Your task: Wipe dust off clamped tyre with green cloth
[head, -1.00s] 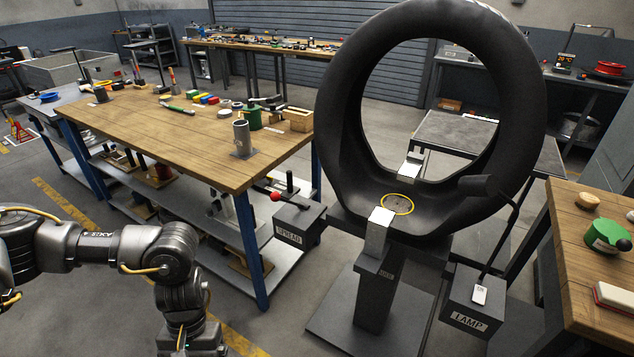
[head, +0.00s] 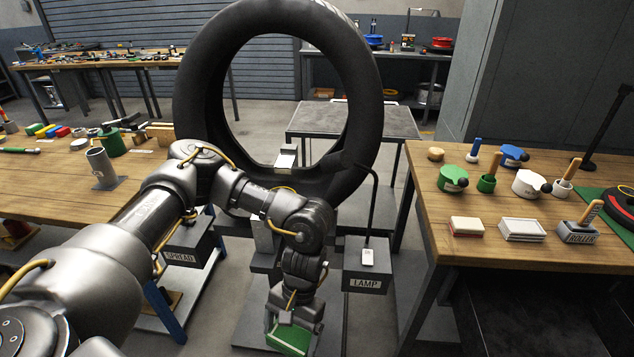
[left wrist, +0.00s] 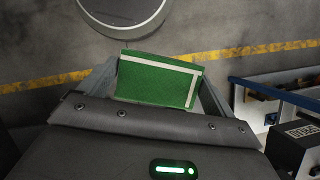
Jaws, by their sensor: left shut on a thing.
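The black tyre (head: 365,75) stands upright on the stand in the middle of the head view, with my left arm crossing in front of its lower left part. My left gripper (head: 290,335) is low in front of the stand, shut on the green cloth (head: 287,338). The green cloth (left wrist: 158,80), with a pale band along its edges, shows between the fingers of my left gripper (left wrist: 160,85) in the left wrist view. The cloth is apart from the tyre. My right gripper is not in view. Dust on the tyre cannot be made out.
The lamp box (head: 366,265) with its thin bent post stands right of the stand; the spread box (head: 188,243) is left of it. The right bench (head: 440,205) holds several tools and pots. A wooden bench (head: 45,180) is at left.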

